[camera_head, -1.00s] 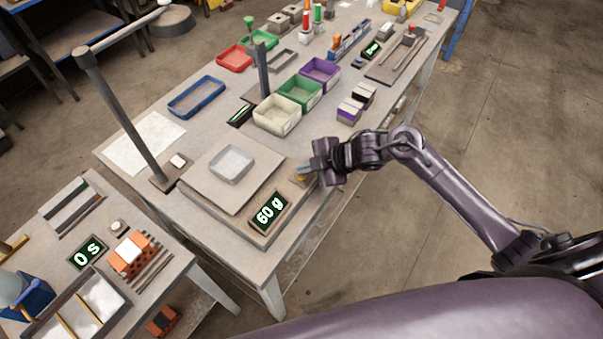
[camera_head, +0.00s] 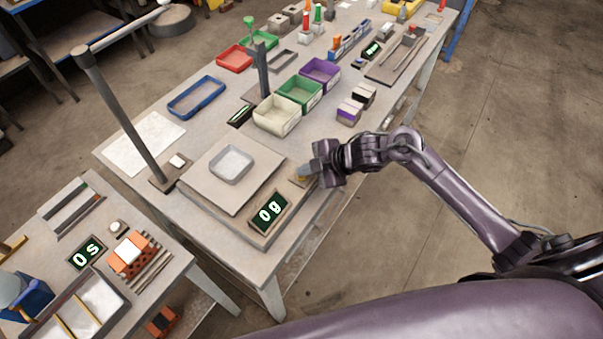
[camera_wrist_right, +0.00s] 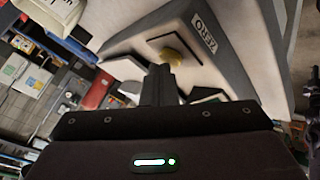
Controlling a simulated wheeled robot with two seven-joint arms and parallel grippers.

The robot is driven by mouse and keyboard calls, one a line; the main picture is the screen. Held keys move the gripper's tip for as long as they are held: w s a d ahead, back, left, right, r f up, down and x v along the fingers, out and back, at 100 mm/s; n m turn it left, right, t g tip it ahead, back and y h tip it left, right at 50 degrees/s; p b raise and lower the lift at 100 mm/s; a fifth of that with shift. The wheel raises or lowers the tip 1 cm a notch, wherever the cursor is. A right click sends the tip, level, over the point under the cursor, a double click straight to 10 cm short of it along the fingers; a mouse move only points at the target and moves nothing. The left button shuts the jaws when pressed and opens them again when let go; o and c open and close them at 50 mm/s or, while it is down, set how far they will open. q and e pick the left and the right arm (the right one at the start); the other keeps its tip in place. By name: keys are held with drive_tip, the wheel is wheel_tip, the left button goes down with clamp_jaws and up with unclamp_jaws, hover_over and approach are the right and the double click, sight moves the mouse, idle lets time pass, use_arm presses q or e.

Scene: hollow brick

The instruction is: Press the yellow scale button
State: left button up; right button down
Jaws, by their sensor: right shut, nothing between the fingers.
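The scale (camera_head: 250,228) stands on the near end of the long table, with a small grey tray (camera_head: 232,164) on its plate. Its display (camera_head: 269,212) reads "0 g". The yellow button (camera_wrist_right: 172,55) shows in the right wrist view next to a "ZERO" label (camera_wrist_right: 204,32), partly hidden by the fingertips. My right gripper (camera_head: 305,172) is shut and empty, its tips at the button; in the right wrist view the shut fingers (camera_wrist_right: 158,82) point at it. I cannot tell exactly whether they touch it. My left gripper is not in view.
A dark post (camera_head: 125,120) stands left of the scale. Cream (camera_head: 277,117), green and purple bins lie behind it. A smaller table with a "0 s" display (camera_head: 87,252) and an orange brick (camera_head: 130,254) is at the lower left. Open floor lies right.

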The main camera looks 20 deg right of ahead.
sight(305, 177)
drive_tip(key=shift+r+p, duration=0.6)
drive_tip(key=shift+r, duration=0.15)
drive_tip(key=shift+r, duration=0.1)
wheel_tip(305, 177, up, 5)
drive_tip(key=p, duration=0.4)
drive_tip(key=shift+p, duration=0.4)
